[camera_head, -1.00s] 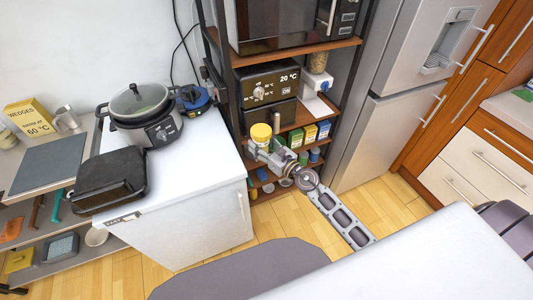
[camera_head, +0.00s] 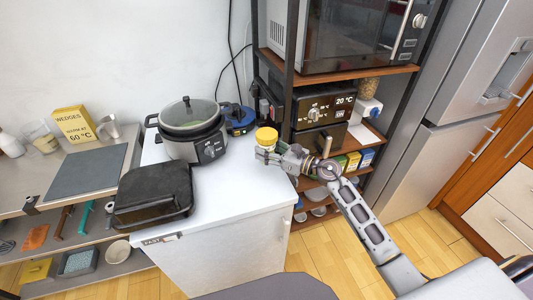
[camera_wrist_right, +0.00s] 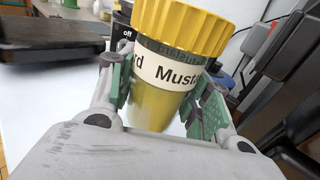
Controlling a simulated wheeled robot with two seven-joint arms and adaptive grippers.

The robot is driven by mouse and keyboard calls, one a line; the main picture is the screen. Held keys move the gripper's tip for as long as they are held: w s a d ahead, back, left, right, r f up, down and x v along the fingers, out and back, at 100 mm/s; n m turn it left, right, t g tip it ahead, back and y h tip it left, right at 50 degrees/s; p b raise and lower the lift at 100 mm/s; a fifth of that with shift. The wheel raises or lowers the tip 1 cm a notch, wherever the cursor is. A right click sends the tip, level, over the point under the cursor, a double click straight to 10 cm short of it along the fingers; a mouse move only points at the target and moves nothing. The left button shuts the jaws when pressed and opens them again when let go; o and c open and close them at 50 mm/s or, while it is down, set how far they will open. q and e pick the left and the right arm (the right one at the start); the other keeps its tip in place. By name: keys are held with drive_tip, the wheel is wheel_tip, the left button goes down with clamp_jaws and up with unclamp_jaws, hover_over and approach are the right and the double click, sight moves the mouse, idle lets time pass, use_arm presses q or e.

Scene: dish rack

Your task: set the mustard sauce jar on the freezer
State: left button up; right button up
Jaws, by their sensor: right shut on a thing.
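The mustard sauce jar (camera_head: 266,137) has a yellow lid and a white label, and it shows large in the right wrist view (camera_wrist_right: 172,72). My right gripper (camera_head: 275,151) is shut on the jar, with a finger on each side of it (camera_wrist_right: 162,88). The jar is roughly upright, slightly tilted in the wrist view. The white chest freezer (camera_head: 225,195) stands left of my right arm. The jar appears over the back right part of its top; I cannot tell how high above it or whether it touches. My left gripper is not in view.
A slow cooker (camera_head: 192,132) and a black grill (camera_head: 153,195) occupy the left side of the freezer top. A blue device (camera_head: 240,118) is at its back. The right part of the top is clear. A dark shelf with a microwave (camera_head: 355,35) stands close on the right.

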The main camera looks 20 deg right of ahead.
drive_tip(key=shift+d+r, duration=0.1)
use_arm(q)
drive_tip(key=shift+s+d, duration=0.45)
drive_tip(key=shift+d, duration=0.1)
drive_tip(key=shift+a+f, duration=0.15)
